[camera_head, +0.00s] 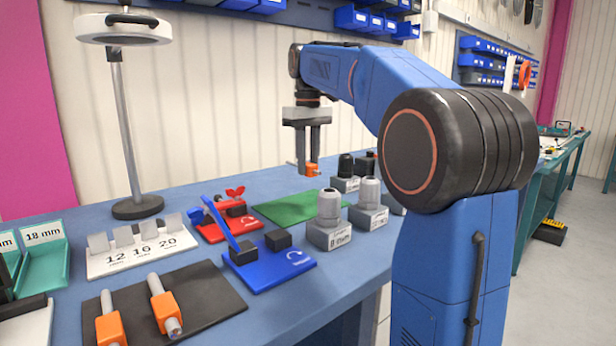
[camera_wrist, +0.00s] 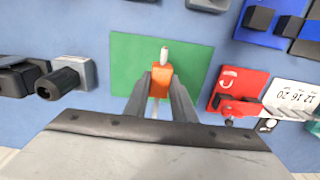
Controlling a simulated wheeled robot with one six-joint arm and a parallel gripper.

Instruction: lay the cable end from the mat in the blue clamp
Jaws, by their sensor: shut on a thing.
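My gripper (camera_head: 309,158) is shut on an orange cable end (camera_head: 312,170) with a pale tip. It holds the piece in the air over the green mat (camera_head: 290,209). In the wrist view the orange piece (camera_wrist: 161,80) sits between the fingers (camera_wrist: 161,88), its tip pointing up the picture. The blue clamp (camera_head: 290,273) is a blue plate with black blocks and a raised blue lever, nearer the front of the bench. In the wrist view it seems to be at the top right (camera_wrist: 270,35). Two more orange-and-grey cable ends (camera_head: 163,300) lie on the black mat (camera_head: 205,295).
A red clamp (camera_head: 222,230) with a red lever stands behind the blue clamp. Grey connector blocks (camera_head: 328,232) stand right of the green mat. A size-card stand (camera_head: 140,255), teal trays (camera_head: 45,262) and a lamp post (camera_head: 128,130) are to the left.

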